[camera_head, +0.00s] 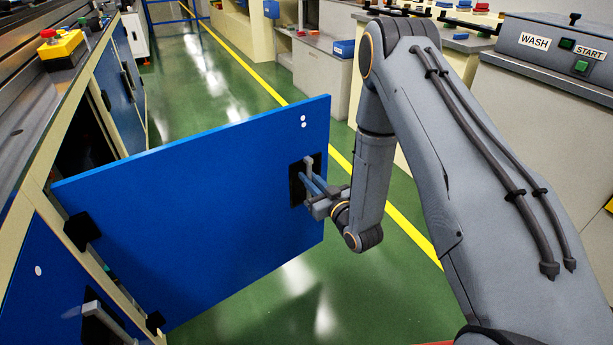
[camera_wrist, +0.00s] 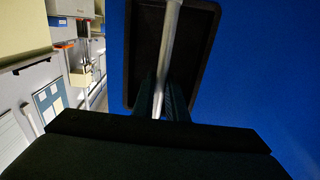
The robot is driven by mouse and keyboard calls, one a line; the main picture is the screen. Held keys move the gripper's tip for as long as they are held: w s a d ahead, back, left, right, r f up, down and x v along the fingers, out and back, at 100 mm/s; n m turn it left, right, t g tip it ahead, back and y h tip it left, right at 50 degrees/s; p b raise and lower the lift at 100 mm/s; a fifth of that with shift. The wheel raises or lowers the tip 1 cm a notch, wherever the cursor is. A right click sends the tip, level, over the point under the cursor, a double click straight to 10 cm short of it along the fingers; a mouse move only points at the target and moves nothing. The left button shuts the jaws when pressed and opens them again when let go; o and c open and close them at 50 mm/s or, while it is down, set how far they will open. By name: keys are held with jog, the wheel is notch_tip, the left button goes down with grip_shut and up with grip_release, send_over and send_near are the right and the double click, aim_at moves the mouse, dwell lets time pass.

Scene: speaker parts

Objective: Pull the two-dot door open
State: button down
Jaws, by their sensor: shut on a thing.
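The two-dot door (camera_head: 190,215) is a blue panel with two white dots near its upper right corner. It stands swung well out from the cabinet, hinged at its left edge. Its grey bar handle (camera_head: 309,170) sits on a dark recessed plate near the free edge. My gripper (camera_head: 314,187) is at the handle, its fingers closed around the bar. In the wrist view the handle bar (camera_wrist: 170,55) runs down between the fingertips of my gripper (camera_wrist: 163,100), with the blue door (camera_wrist: 260,70) behind. The fingers cover part of the bar.
A one-dot blue door (camera_head: 40,285) with a grey handle is at lower left, flush with the cabinet. A yellow box with a red button (camera_head: 60,47) sits on the counter. The grey WASH machine (camera_head: 555,50) stands at right. Green floor (camera_head: 225,75) lies clear beyond the door.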

jog(key=shift+s+d, duration=0.1)
jog(key=shift+s, duration=0.4)
jog(key=c, duration=1.8)
grip_release()
jog(key=shift+o, duration=0.2)
jog(key=shift+w, duration=0.1)
jog(key=shift+d, duration=0.1)
jog(key=v, duration=0.7)
jog(key=shift+s+d+p, duration=0.2)
jog(key=shift+s+p, duration=0.15)
jog(key=shift+p, duration=0.1)
jog(key=shift+w, duration=0.1)
